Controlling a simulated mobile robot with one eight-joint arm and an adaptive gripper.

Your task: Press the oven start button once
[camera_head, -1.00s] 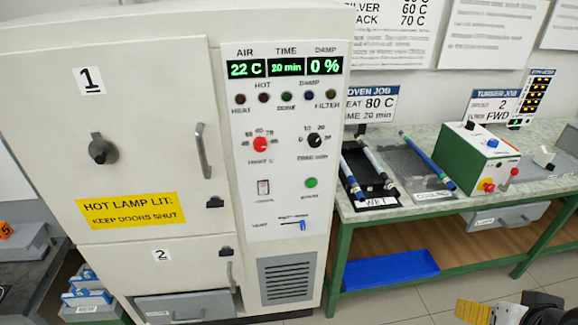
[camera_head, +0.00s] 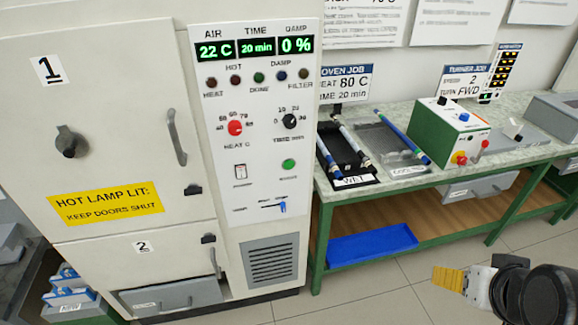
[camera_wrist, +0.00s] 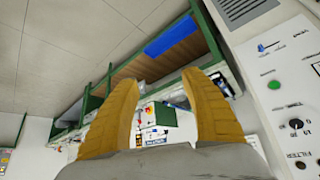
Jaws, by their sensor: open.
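The green start button (camera_head: 288,164) is on the white control panel of the oven (camera_head: 140,160), right of the power switch (camera_head: 240,172) and above the vent slider (camera_head: 270,206). In the wrist view the green button (camera_wrist: 274,86) is at the right, on the panel. The displays (camera_head: 255,47) read 22 C, 20 min and 0 %. The status lamps look dark, except a greenish one marked done. My gripper (camera_head: 447,278) is at the lower right in the head view, well apart from the panel. The wrist view shows its two yellow fingers (camera_wrist: 166,100) spread and empty.
A green-framed bench (camera_head: 330,195) stands right of the oven. It carries a wet tray (camera_head: 355,181), a cooling tray (camera_head: 408,171) with rods, and a green and white machine (camera_head: 447,133). A blue bin (camera_head: 372,243) is on its lower shelf. Floor in front is clear.

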